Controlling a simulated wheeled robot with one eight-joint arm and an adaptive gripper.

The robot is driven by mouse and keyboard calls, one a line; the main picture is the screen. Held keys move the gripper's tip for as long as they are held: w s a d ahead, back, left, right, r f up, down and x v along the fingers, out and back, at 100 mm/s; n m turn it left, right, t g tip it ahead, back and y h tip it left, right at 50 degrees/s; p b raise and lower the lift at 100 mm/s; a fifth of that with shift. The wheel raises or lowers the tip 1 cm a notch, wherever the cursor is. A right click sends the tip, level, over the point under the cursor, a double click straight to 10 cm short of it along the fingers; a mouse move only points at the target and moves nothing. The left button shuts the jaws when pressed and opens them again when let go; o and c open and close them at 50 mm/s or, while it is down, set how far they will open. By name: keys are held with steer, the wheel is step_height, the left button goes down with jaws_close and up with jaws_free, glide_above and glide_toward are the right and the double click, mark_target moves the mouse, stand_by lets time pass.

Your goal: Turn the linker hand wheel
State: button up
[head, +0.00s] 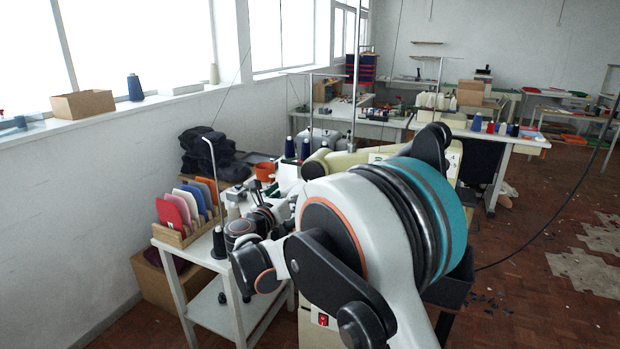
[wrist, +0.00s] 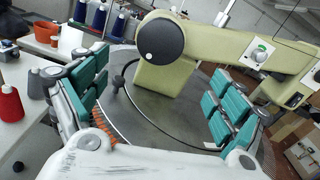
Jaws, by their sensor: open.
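The linker is a cream machine; its arm (wrist: 225,45) crosses the upper part of the wrist view above a round grey dial (wrist: 185,118) with an orange-toothed edge. My gripper (wrist: 160,105) is open, with teal-padded fingers at the left and right of the wrist view. In the head view my own arm hides most of the linker (head: 340,160).
A red thread cone (wrist: 10,104) and a grey-blue cone (wrist: 38,85) stand left of the fingers. An orange pot (head: 265,171) and a wooden rack of coloured cards (head: 186,222) are on the white side table (head: 215,298). Open floor (head: 535,215) lies to the right.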

steer(key=b+x, duration=0.3)
steer(key=x, duration=0.9)
steer(key=shift+w, duration=0.15)
steer(key=shift+d+f, duration=0.1)
steer(key=c, duration=1.1)
